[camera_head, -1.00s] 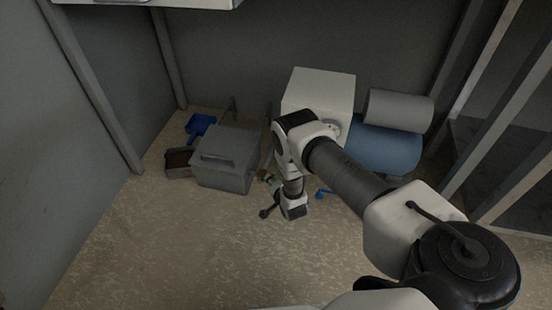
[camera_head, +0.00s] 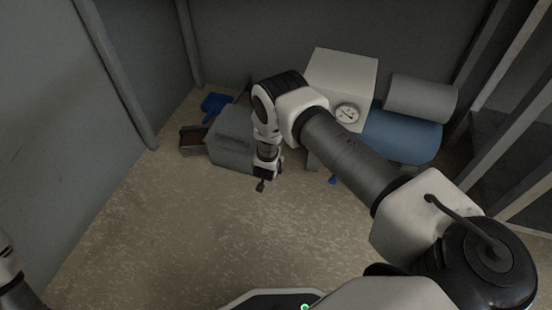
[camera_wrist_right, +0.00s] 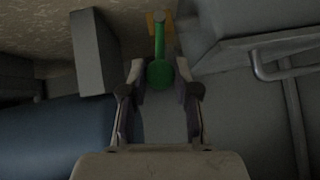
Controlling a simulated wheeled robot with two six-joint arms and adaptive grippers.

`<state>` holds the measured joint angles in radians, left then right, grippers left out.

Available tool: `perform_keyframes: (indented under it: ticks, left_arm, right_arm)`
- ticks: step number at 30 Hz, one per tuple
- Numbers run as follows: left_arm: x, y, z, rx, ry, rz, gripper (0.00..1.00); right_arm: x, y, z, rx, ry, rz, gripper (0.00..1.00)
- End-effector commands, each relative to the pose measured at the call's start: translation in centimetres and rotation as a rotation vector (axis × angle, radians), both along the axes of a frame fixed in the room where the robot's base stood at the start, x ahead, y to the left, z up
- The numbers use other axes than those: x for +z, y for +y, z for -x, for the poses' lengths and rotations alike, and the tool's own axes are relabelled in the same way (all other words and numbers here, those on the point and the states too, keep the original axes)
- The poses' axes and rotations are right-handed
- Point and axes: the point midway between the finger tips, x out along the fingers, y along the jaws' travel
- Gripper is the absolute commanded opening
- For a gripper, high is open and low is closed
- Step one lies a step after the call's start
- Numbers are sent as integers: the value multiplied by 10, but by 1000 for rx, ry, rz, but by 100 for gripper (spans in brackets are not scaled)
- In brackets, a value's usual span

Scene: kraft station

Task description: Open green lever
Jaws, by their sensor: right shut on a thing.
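In the right wrist view, the green lever (camera_wrist_right: 158,42) has a rounded green end and a straight bar running up to an orange-yellow piece (camera_wrist_right: 153,18). My right gripper (camera_wrist_right: 160,76) has one finger on each side of the rounded end and is shut on it. In the head view, my right arm reaches down between the grey box and the white machine. My left gripper is out of view; only part of my left arm shows at the lower left edge.
The grey box (camera_head: 229,146) with a handle stands left of my right wrist. A white machine with a gauge (camera_head: 347,113) and a blue tank (camera_head: 405,140) stand to the right. An open tray (camera_head: 193,138) and a blue item (camera_head: 214,103) lie at left. The front floor is clear.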

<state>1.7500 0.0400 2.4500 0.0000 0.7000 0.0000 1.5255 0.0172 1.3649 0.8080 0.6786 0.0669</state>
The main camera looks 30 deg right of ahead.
Motion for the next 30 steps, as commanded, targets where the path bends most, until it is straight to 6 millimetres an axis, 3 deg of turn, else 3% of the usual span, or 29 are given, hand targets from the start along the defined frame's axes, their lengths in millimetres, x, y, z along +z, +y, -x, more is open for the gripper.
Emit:
perform_keyframes:
  ticks: [11, 12, 13, 23, 30]
  left_arm:
    - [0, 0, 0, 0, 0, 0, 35]
    - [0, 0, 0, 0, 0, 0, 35]
    - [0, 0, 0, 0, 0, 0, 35]
    - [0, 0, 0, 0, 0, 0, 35]
    - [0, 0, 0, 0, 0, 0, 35]
  right_arm:
    - [1, 1, -2, 5, 2, 4, 0]
    - [1, 1, -2, 4, 1, 3, 44]
    - [1, 1, -2, 4, 1, 3, 55]
    - [2, 2, 0, 2, 2, 3, 55]
    - [31, 21, 21, 6, 2, 3, 55]
